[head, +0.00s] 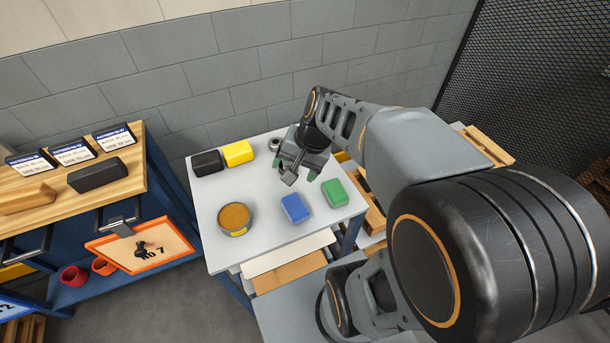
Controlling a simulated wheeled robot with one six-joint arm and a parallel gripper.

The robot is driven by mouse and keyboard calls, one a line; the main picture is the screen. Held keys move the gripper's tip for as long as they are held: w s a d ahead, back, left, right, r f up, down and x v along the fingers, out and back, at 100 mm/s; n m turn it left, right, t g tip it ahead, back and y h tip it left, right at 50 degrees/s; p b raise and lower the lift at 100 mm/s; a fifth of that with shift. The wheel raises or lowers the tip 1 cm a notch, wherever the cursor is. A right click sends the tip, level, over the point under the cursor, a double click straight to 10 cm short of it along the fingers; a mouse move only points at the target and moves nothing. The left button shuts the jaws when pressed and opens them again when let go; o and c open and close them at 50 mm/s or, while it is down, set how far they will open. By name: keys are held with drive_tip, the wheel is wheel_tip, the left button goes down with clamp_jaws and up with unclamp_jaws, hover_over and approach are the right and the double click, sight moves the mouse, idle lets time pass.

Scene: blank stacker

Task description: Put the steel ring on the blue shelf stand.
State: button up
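A small grey ring-shaped piece with a dark hole, which looks like the steel ring (275,144), lies on the pale table near its back edge. My gripper (294,170) is over the same table, just right of and in front of the ring. Its green-tipped fingers are spread apart. A grey bar with a block at its end shows between them, and I cannot tell whether it is part of my gripper. A blue stand with a wooden top (128,179) and a lower blue shelf (122,284) is at the left; it looks like the blue shelf stand.
The pale table (262,190) also holds a black block (207,163), a yellow block (238,152), a round tin (235,218), a blue block (296,207) and a green block (335,193). Labelled boxes (74,151) stand on the wooden top. An orange-edged board (140,246) hangs in front.

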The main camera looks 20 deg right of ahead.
drive_tip(key=shift+s+r+n+t+h, duration=0.3)
drive_tip(key=shift+s+n+h, duration=0.25)
drive_tip(key=shift+s+n, duration=0.5)
drive_tip(key=shift+s+r+n+t+h, duration=0.35)
drive_tip(key=shift+s+n+h, duration=0.35)
drive_tip(key=shift+n, duration=0.65)
drive_tip(key=shift+s+r+n+t+h, duration=0.15)
drive_tip(key=shift+s+r+n+h, duration=0.3)
drive_tip(key=shift+s+n, duration=0.65)
drive_tip(key=shift+w, duration=0.1)
